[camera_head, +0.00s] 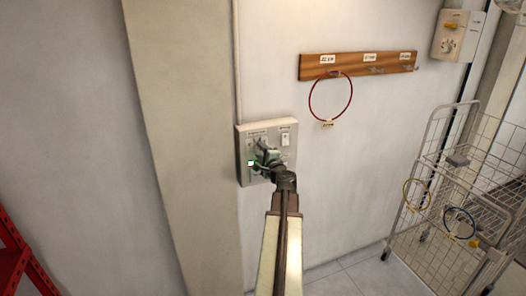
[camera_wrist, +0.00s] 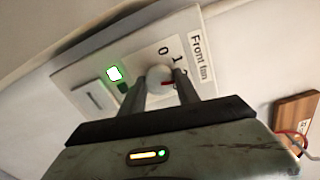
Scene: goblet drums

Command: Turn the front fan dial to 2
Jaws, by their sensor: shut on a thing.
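A green-white light (camera_wrist: 115,73) and a white switch (camera_wrist: 93,95) are on the same panel. A wooden hook rail (camera_head: 345,66) with a red ring (camera_head: 330,118) is to the right. Further right are a wire cart (camera_head: 440,215) and another control box (camera_head: 455,30).

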